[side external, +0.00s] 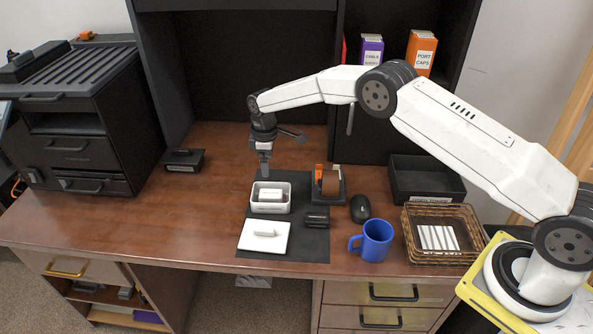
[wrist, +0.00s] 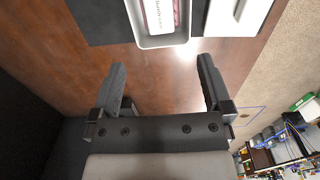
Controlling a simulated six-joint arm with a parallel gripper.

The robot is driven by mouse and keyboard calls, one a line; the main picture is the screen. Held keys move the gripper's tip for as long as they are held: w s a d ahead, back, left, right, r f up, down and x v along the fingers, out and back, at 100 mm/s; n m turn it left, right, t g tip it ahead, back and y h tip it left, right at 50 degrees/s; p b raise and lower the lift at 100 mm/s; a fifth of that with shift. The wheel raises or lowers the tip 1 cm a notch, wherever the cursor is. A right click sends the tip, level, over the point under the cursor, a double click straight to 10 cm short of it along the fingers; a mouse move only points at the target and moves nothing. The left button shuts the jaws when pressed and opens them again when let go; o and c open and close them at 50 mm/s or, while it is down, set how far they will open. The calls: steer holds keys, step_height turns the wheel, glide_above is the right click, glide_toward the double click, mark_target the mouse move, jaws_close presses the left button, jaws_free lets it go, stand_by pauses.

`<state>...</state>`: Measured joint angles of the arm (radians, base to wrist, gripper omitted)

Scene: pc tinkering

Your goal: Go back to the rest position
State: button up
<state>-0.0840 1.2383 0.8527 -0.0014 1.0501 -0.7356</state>
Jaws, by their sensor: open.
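My gripper (side external: 264,160) hangs at the end of my white arm, just above and behind the small white bin on the desk. In the wrist view my gripper (wrist: 162,85) has its two dark fingers spread wide, with nothing between them. The white bin (side external: 270,208) holds a small pale block with a dark part (side external: 270,195). The bin's near wall also shows at the top of the wrist view (wrist: 163,42), with a pink and white labelled item (wrist: 160,14) inside.
A dark mat (side external: 310,240) carries a white lid or plate (side external: 264,236), a tape dispenser (side external: 328,184) and a small black item (side external: 316,219). A black mouse (side external: 360,208), blue mug (side external: 374,241), wicker basket (side external: 408,238) and black tray (side external: 425,190) stand right.

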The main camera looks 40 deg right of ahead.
steer(key=s+d+r+m+t, duration=0.1)
steer(key=s+d+r+m, duration=0.3)
steer(key=s+r, duration=0.75)
steer(key=s+d+m+t, duration=0.1)
steer(key=s+m, duration=0.4)
steer(key=s, duration=1.7)
steer(key=shift+s+r+t, duration=0.15)
steer(key=shift+r+t, duration=0.05)
steer(key=shift+t, duration=0.1)
